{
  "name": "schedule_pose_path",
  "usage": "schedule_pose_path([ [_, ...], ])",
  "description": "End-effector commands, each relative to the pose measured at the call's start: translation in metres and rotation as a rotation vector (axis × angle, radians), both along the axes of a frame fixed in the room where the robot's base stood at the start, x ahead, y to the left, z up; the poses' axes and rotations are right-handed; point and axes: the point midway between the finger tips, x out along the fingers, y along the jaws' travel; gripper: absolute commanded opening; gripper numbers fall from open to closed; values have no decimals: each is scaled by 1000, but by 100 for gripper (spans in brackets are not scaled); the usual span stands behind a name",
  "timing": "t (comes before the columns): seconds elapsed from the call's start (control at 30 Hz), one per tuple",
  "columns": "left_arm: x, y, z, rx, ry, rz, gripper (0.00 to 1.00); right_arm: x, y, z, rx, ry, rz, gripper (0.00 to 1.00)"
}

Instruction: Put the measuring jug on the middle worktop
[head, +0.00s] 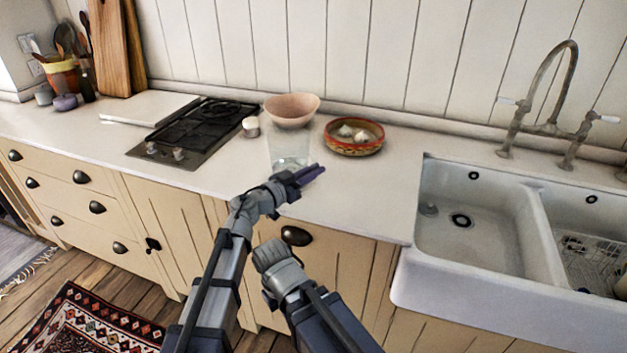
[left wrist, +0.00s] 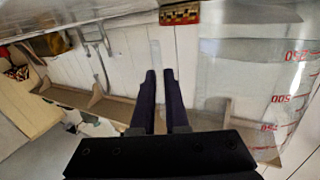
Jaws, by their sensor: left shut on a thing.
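The measuring jug (head: 289,149) is clear glass or plastic and hard to see against the worktop in the head view. My left gripper (head: 310,174) has dark purple fingers and is at the near side of the jug. In the left wrist view its fingers (left wrist: 158,90) are close together, shut on a see-through part of the jug, probably the handle. I cannot tell whether the jug's base touches the middle worktop (head: 225,178). My right gripper's fingers do not show.
A pink bowl (head: 292,108) stands behind the jug, with a small white pot (head: 251,127) beside it. A patterned dish (head: 354,149) with pale bulbs is to the right. The hob (head: 193,132) is left, the sink (head: 470,205) right. Worktop before the sink is clear.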

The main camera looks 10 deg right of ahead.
Motion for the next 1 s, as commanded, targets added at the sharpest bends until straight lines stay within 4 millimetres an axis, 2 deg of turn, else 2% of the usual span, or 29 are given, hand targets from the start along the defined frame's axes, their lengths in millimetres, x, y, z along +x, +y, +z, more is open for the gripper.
schedule_pose_path([
  [0.03, 0, 0, -6, 0, -1, 0, 0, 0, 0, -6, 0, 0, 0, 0],
  [0.43, 0, 0, -8, 1, -1, 0, 0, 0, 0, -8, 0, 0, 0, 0],
  [0.47, 0, 0, -7, 0, 0, 0, 15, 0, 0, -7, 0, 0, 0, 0],
  [0.7, 0, 0, -7, 0, 0, 0, 42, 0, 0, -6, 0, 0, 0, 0],
  [1.0, 0, 0, -3, 0, 0, 0, 42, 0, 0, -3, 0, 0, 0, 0],
])
